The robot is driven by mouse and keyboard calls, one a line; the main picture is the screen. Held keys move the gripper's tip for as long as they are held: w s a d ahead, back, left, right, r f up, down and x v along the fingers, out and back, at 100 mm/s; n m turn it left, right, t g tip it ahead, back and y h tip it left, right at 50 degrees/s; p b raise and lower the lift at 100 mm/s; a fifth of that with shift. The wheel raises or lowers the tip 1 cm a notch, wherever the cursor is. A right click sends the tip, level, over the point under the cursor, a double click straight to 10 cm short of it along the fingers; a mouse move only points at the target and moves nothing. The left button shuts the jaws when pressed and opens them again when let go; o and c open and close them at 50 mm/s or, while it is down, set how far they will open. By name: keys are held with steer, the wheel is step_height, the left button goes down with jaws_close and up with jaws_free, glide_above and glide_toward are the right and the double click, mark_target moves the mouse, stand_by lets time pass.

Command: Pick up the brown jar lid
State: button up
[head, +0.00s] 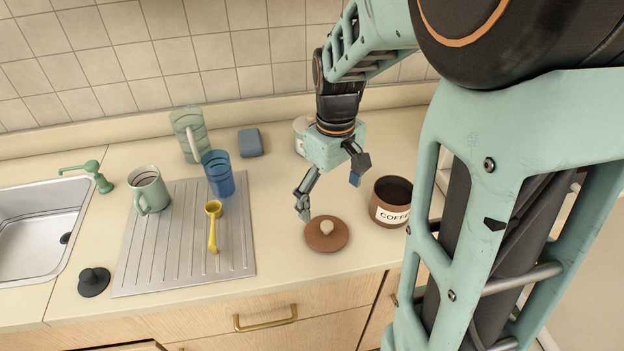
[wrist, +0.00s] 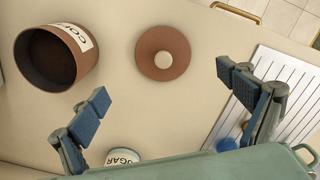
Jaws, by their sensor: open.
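The brown jar lid (head: 321,240) is round with a pale knob and lies flat on the counter near its front edge. In the wrist view the lid (wrist: 161,61) lies beyond my fingertips, around the middle of the gap between them. My gripper (head: 329,192) is open and empty above the counter, just behind the lid in the head view. Its two fingers (wrist: 163,90) are spread wide in the wrist view and do not touch the lid.
The open brown coffee jar (head: 390,207) stands just right of the lid. A sugar jar (wrist: 122,157) is behind. To the left are a ribbed drainboard (head: 160,255), a yellow scoop (head: 213,228), a blue cup (head: 219,175), mugs and the sink (head: 30,225).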

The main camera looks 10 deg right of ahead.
mark_target(328, 226)
step_height(328, 226, down, 4)
steer(key=shift+r, duration=0.1)
steer(key=shift+s+a+f, duration=0.1)
steer(key=shift+a+f, duration=0.05)
steer(key=shift+f, duration=1.25)
steer(key=shift+a+f, duration=0.1)
steer(key=shift+f, duration=1.3)
steer(key=c, duration=1.2)
steer(key=shift+s, duration=0.15)
jaws_close()
steer(key=shift+f, duration=0.1)
